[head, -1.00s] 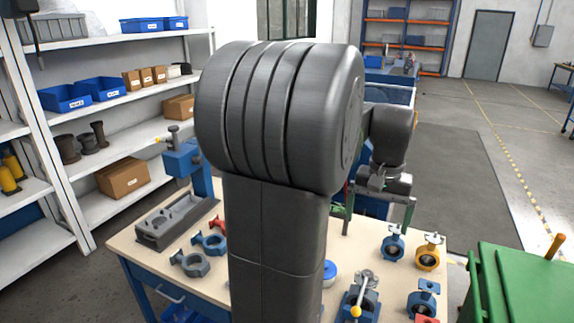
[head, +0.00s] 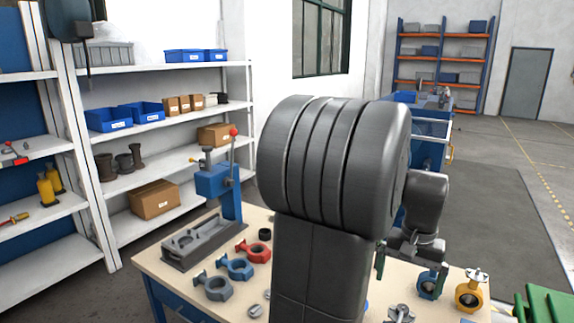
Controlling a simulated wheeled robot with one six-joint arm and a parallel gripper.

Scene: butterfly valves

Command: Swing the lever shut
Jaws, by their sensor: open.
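My gripper (head: 410,264) hangs over the back right part of the workbench, its two fingers spread apart with nothing seen between them. A blue butterfly valve (head: 430,286) and a yellow butterfly valve (head: 470,292) stand on the bench at the right, near the gripper. The grey top of another valve (head: 400,314) shows at the bottom edge; the rest of it is cut off, and its lever cannot be made out. My own arm hides the middle of the bench.
Red (head: 253,251), blue (head: 236,267) and grey (head: 213,287) valve bodies lie on the workbench (head: 178,282) at left. Behind them stands a blue press (head: 214,181) with a red-knobbed handle. White shelves (head: 130,133) line the left. A green container (head: 545,305) is at lower right.

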